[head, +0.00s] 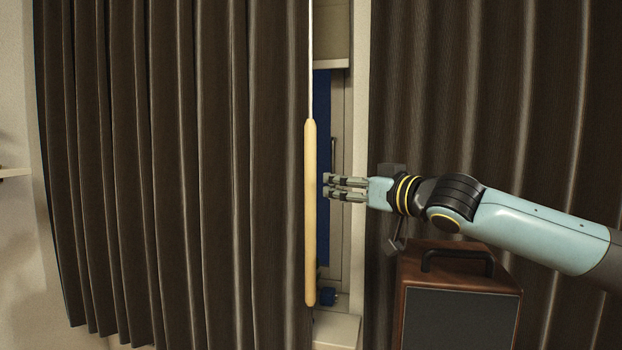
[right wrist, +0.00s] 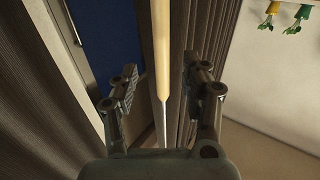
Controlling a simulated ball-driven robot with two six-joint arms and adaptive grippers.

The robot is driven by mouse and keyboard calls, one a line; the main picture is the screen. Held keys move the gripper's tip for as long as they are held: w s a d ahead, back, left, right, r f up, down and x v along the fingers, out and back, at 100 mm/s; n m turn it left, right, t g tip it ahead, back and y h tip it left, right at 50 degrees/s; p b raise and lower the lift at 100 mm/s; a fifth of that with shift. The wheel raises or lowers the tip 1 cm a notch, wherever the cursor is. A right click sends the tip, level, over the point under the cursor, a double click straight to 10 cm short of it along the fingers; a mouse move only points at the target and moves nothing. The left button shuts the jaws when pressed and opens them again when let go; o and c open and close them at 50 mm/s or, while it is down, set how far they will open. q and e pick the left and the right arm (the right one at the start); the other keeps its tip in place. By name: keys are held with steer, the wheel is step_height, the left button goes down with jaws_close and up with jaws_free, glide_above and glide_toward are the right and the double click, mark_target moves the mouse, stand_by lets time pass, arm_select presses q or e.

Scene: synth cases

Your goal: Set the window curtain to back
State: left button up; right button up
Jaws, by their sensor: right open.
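A dark brown window curtain (head: 180,170) hangs in folds at the left of the head view. A second dark curtain panel (head: 460,90) hangs at the right, with a narrow gap between them. A pale wooden wand (head: 310,215) hangs upright on a thin white rod at the left curtain's inner edge. My right gripper (head: 328,187) is open, pointing left, its fingertips just right of the wand. In the right wrist view the wand (right wrist: 160,45) lies between the spread fingers of the gripper (right wrist: 163,80), with no finger seen touching it. My left gripper is out of view.
The window frame (head: 358,200) and a dark blue panel (head: 322,180) show in the gap. A brown box with a black handle (head: 458,256) stands below my right arm. Green and yellow items (right wrist: 282,15) show at the wrist view's top right.

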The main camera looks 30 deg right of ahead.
mark_target(314, 179)
steer(key=w, duration=0.6)
steer(key=w+a+p, duration=0.1)
steer(key=w, duration=0.2)
steer(key=shift+w, duration=0.75)
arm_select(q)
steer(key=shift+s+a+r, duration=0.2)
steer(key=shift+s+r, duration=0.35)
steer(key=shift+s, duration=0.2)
arm_select(e)
steer(key=shift+c, duration=1.3)
jaws_close()
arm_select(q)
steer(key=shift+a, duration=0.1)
arm_select(e)
steer(key=shift+w+d+f, duration=0.1)
